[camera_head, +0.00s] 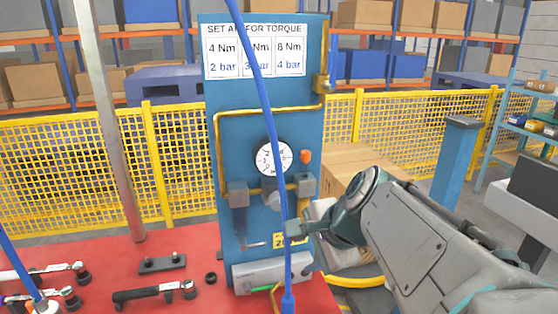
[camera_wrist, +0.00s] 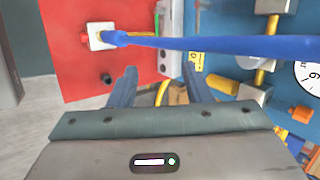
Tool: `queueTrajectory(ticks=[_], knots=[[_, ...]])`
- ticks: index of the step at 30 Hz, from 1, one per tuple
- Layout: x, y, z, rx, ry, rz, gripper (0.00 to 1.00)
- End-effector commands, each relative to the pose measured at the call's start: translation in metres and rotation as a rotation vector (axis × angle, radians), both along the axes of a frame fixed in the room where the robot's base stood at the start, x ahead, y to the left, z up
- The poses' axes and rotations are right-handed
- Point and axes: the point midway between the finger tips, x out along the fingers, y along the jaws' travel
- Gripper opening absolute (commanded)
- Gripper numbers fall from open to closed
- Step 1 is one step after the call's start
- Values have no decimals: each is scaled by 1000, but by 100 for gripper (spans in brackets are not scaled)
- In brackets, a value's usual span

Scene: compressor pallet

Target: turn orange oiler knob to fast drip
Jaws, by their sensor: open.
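The orange oiler knob (camera_head: 305,156) stands on the blue panel just right of the round gauge (camera_head: 272,158), above the right grey unit. In the wrist view the orange knob (camera_wrist: 301,113) is near the right edge, below the partly cut-off gauge (camera_wrist: 311,76). My gripper (camera_head: 302,227) is in front of the panel's lower right part, below the knob and apart from it. In the wrist view my gripper (camera_wrist: 160,86) has its two fingers spread with nothing between them. The knob's setting marks are too small to read.
A blue hose (camera_head: 266,100) hangs before the panel and crosses the wrist view above the fingers. Yellow pipe (camera_head: 219,145) runs along the panel. The red table (camera_head: 185,240) holds torque wrenches at left. A cardboard box (camera_head: 350,187) stands behind my arm.

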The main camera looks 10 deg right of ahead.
Motion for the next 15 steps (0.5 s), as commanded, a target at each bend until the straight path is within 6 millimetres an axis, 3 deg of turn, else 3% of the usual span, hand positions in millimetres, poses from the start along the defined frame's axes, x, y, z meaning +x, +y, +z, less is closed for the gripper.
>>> queueTrajectory(ticks=[3, 9, 15], knots=[[25, -19, 27, 258, -29, -319, 45], [57, -56, 85, 725, -78, -760, 45], [70, -86, 132, 1072, -108, -997, 45]])
